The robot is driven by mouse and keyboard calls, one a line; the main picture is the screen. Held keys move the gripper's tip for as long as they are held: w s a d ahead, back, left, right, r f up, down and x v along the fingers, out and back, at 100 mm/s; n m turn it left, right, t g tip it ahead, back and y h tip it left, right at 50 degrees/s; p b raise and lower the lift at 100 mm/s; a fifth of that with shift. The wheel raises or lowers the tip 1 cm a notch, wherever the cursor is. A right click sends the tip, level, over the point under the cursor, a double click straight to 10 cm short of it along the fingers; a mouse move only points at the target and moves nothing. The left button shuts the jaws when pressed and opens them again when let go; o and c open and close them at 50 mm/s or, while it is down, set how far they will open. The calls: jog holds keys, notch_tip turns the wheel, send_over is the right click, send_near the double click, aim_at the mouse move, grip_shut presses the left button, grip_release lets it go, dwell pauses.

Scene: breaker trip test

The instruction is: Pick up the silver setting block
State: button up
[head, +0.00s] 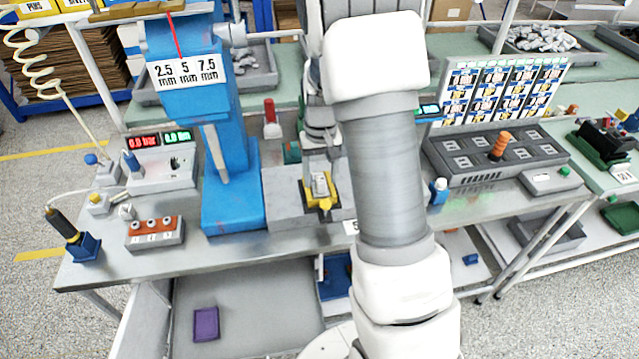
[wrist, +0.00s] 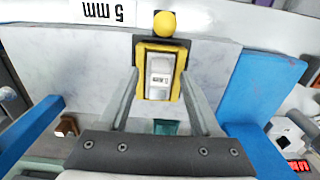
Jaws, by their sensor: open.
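The silver setting block (wrist: 160,76) sits in a yellow-rimmed holder (wrist: 145,93) on a grey stone-like slab. In the head view the block (head: 320,184) shows small within its yellow holder (head: 328,203), just left of my arm. My gripper (wrist: 160,86) is open in the wrist view. Its two fingers reach down on the left and right sides of the holder, with the block between them. I cannot tell whether the fingertips touch the holder. In the head view my gripper (head: 321,158) is just behind the block, partly hidden by my arm.
A blue press stand (head: 232,190) with a "2.5 5 7.5 mm" sign stands close left of the block. A red-topped button box (head: 155,233) is at the bench's front left. A grey panel with an orange knob (head: 500,146) is to the right. A 5 mm label (wrist: 95,12) lies by the slab.

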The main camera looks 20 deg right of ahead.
notch_tip(320, 180, down, 2)
jog(key=shift+f, duration=0.1)
grip_shut()
dwell(0.4)
